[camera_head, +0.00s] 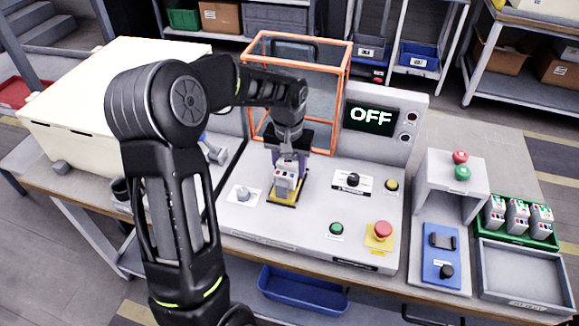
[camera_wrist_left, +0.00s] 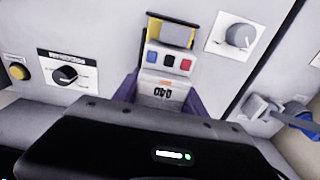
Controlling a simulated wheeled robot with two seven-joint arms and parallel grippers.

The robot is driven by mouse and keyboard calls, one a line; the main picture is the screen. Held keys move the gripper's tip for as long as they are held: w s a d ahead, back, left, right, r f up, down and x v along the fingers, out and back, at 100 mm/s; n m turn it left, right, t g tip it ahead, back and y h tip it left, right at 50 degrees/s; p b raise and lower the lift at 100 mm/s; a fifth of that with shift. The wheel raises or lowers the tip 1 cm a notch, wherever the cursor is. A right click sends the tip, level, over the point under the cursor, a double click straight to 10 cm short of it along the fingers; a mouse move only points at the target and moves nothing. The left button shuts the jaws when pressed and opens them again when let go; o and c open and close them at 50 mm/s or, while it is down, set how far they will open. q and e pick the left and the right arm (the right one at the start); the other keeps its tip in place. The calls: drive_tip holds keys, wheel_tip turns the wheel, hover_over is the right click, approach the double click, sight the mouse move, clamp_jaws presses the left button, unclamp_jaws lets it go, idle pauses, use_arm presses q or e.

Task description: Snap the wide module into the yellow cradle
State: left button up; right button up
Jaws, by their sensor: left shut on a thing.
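My left gripper (camera_head: 287,158) comes down from above with its purple fingers shut on a light grey module (camera_head: 285,181). The left wrist view shows the module (camera_wrist_left: 165,72) between the purple fingers, with black, red and blue squares on its face. The yellow cradle (camera_head: 283,203) is on the sloped grey panel directly below the module. In the left wrist view the cradle (camera_wrist_left: 154,27) shows its yellow edge and dark inside beyond the module. The module is at the cradle, but I cannot tell whether it is fully seated. My right gripper is out of view.
The panel carries a grey knob (camera_head: 243,194), a black knob (camera_head: 353,181), a green button (camera_head: 336,229) and a red button (camera_head: 382,230). A display (camera_head: 370,116) reads OFF. An orange-framed guard (camera_head: 346,70) stands behind. A green tray (camera_head: 515,236) holds several modules; an empty grey tray (camera_head: 525,283) is nearby.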

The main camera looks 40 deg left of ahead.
sight(289, 158)
use_arm(q)
drive_tip(key=shift+s+f+b, duration=0.15)
drive_tip(key=shift+s+f, duration=0.1)
drive_tip(key=shift+f, duration=0.2)
drive_tip(key=shift+s+f+b, duration=0.15)
drive_tip(key=shift+s+f, duration=0.05)
drive_tip(key=shift+f, duration=0.25)
idle(0.6)
drive_tip(key=shift+p, duration=0.35)
drive_tip(key=shift+s+d+f+b, duration=0.1)
drive_tip(key=shift+f+b, duration=0.15)
drive_tip(key=shift+b, duration=0.05)
idle(1.7)
drive_tip(key=o, duration=1.6)
drive_tip(key=shift+r, duration=0.3)
drive_tip(key=r, duration=0.5)
drive_tip(key=r+b, duration=0.1)
drive_tip(key=r, duration=0.2)
drive_tip(key=shift+w+r, duration=0.25)
drive_tip(key=shift+w, duration=0.1)
drive_tip(key=shift+r, duration=0.5)
drive_tip(key=shift+c, duration=0.3)
